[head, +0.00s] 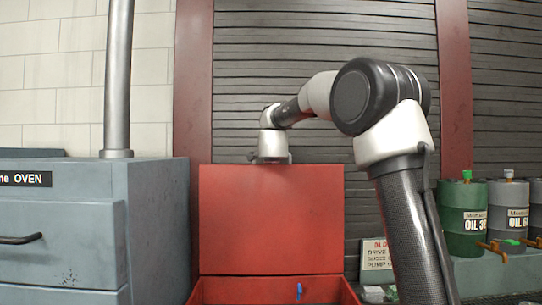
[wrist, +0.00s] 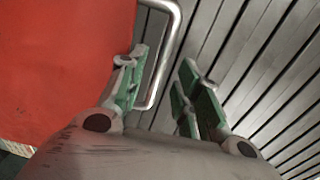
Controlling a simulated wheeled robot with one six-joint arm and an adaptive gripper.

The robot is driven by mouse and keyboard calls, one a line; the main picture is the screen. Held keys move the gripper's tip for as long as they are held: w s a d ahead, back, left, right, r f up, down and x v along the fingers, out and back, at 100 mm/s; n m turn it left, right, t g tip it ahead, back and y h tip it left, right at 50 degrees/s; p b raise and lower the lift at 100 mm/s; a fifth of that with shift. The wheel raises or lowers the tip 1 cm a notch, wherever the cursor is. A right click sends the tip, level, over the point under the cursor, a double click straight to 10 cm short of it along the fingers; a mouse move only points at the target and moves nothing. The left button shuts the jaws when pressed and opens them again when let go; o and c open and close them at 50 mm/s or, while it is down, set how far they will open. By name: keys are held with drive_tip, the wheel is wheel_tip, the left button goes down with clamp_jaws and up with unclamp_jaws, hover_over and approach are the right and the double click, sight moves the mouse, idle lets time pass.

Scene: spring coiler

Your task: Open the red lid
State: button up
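The red lid (head: 270,220) stands raised, near upright, at the back of the red box (head: 225,292), whose opening shows below it. In the wrist view the lid (wrist: 60,65) fills the left side, with a metal handle (wrist: 172,45) along its edge. My gripper (wrist: 163,62) is open, its green-padded fingers apart. The handle shows between the fingers in the picture, nearer the left one; I cannot tell whether they touch. In the head view my gripper (head: 270,160) is at the lid's top edge, its fingers hidden behind the lid.
A grey oven (head: 155,225) with a vertical pipe (head: 118,80) stands at the left. Oil drums (head: 462,215) and a small sign (head: 376,254) are at the right. A slatted shutter (head: 300,60) is behind the lid. A small blue item (head: 298,291) shows at the box.

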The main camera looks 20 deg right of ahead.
drive_tip(key=v, duration=0.7)
drive_tip(key=shift+s, duration=0.2)
drive_tip(key=shift+a, duration=0.1)
